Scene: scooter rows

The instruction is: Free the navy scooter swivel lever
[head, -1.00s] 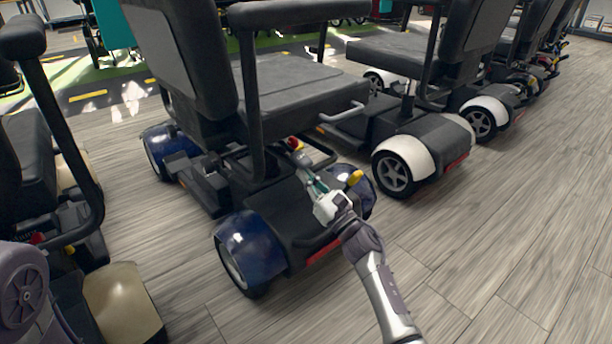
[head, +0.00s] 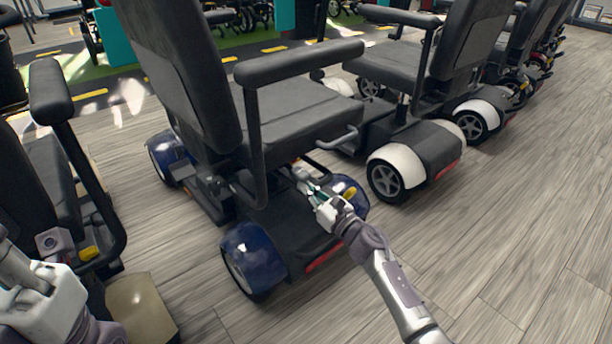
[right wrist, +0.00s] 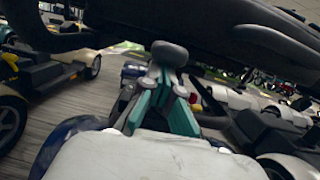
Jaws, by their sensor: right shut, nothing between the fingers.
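The navy scooter (head: 254,252) stands in the middle of the head view, with glossy navy fenders and a black seat (head: 300,112). A grey bar, which looks like the swivel lever (head: 338,141), sticks out from under the seat's near edge. My right gripper (head: 309,186) is shut and empty, low behind the seat and below that bar, apart from it. In the right wrist view its teal-sided fingers (right wrist: 163,88) meet just below a dark rounded knob (right wrist: 170,53); I cannot tell if they touch. My left gripper (head: 48,298) is at the lower left, fingers unclear.
A yellow handle (head: 349,193) sits beside my right gripper, on the navy scooter's rear. A white-fendered scooter (head: 415,160) stands close to the right. A beige-fendered scooter (head: 140,305) is at the left. Open wooden floor (head: 520,240) lies at the right.

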